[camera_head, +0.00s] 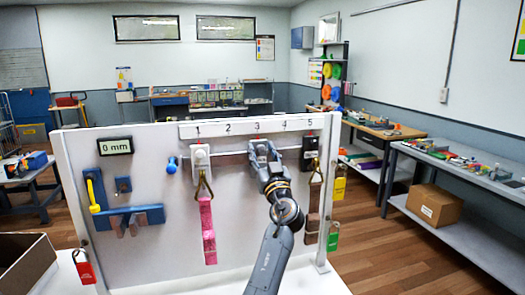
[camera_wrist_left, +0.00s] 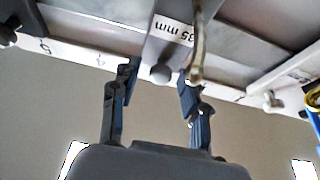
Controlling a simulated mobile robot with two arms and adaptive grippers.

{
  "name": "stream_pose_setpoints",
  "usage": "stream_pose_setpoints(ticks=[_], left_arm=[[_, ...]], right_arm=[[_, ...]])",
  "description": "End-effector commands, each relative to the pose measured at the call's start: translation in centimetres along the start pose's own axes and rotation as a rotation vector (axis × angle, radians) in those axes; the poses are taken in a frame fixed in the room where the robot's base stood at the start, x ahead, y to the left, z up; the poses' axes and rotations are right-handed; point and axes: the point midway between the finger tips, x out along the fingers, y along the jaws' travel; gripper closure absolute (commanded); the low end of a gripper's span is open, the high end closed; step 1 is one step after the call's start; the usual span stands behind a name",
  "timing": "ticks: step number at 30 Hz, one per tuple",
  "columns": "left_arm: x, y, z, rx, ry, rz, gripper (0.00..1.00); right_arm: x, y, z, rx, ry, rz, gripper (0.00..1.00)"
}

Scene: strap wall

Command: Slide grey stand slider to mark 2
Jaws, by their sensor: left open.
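The grey slider, marked "35 mm" (camera_wrist_left: 172,38), is at about mark 3 on the rail in the left wrist view. A round knob (camera_wrist_left: 160,73) is on it and a tan hook or loop (camera_wrist_left: 198,45) hangs beside it. My left gripper (camera_wrist_left: 158,80) is open, with its fingers on either side of the knob; contact cannot be told. In the head view my left gripper (camera_head: 262,150) is below mark 3 and hides most of this slider. Mark 2 (camera_head: 228,127) is on the white strip, left of the gripper. My right gripper is not in view.
A white slider (camera_head: 200,157) with a pink strap (camera_head: 208,230) is under mark 1. A black slider (camera_head: 309,152) with a brown strap is near mark 5. The rail below mark 2 looks clear.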

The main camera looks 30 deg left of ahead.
Motion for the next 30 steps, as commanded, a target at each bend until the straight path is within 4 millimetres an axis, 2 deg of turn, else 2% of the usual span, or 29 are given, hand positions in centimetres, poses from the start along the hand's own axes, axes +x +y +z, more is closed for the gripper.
stream_pose_setpoints(ticks=[3, 10, 16, 19, 27, 30], left_arm=[[0.0, 0.0, 0.0, 0.000, 0.000, 0.000, 0.55], [-0.1, 0.0, 0.0, 0.000, 0.000, 0.000, 1.00], [-0.1, 0.0, 0.0, 0.000, -0.001, 0.000, 1.00], [-0.1, -0.8, 0.2, 0.000, -0.002, -0.001, 1.00], [-0.1, -6.7, 0.2, 0.001, -0.003, -0.002, 1.00], [-0.1, -8.0, 0.2, 0.000, -0.003, 0.000, 1.00]], right_arm=[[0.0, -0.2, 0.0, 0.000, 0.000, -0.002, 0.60], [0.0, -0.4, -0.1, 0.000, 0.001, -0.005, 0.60], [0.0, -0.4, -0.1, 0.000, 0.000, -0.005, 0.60], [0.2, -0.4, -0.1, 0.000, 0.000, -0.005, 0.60], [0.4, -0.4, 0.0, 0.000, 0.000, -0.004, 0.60], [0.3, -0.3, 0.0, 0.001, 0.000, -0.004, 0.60]])
